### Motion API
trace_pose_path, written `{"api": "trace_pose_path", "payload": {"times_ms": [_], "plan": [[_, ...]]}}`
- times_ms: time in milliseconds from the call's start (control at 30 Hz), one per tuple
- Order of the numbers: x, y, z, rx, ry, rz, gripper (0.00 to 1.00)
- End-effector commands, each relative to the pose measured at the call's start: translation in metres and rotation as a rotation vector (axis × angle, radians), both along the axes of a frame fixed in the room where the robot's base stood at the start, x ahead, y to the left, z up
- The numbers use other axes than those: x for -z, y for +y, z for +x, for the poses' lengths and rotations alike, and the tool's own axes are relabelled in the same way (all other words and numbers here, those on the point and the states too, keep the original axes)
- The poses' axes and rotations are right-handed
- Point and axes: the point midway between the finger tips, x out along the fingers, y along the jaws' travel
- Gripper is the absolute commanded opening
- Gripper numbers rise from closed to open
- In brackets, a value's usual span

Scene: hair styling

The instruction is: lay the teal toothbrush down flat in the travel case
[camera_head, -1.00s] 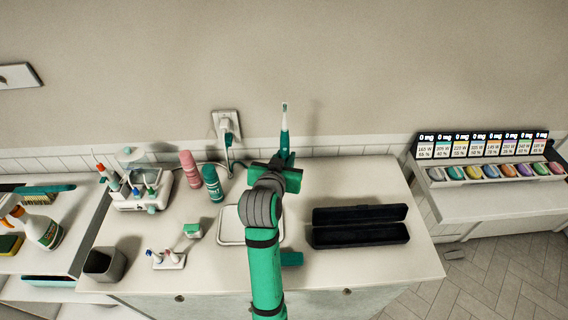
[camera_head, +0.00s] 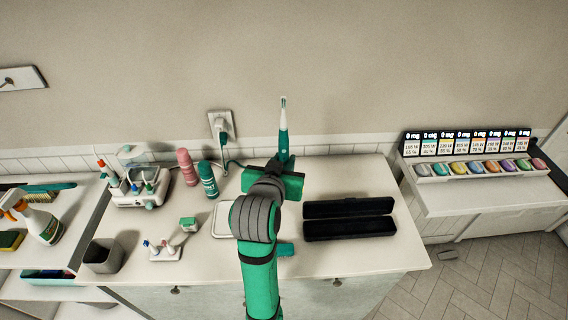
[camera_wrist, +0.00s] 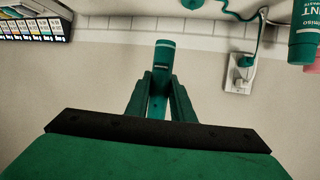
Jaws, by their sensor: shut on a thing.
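The teal toothbrush (camera_head: 283,128) stands upright with its white bristle head on top, in front of the back wall. My gripper (camera_head: 281,162) is shut on its lower handle and holds it above the back of the counter. In the wrist view the base end of the toothbrush (camera_wrist: 163,58) sticks out between my gripper's fingers (camera_wrist: 160,92); its head is hidden there. The black travel case (camera_head: 349,227) lies on the counter to the right of my arm. Its lid is up at the back, and the inside looks empty, though it is dark.
A white tray (camera_head: 222,221) lies partly behind my arm. A pink bottle (camera_head: 187,167) and a teal bottle (camera_head: 208,180) stand at the back left, near the wall outlet (camera_head: 221,124). A dark cup (camera_head: 103,256) is at front left. The counter right of the case is clear.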

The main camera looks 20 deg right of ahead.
Motion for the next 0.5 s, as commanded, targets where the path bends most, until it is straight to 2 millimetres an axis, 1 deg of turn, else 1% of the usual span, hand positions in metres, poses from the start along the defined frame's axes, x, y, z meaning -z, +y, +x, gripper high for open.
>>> {"api": "trace_pose_path", "payload": {"times_ms": [100, 500], "plan": [[-0.007, 0.0, 0.0, 0.0, -0.003, -0.001, 0.05], [-0.022, 0.0, 0.0, 0.0, -0.002, 0.0, 0.05]]}}
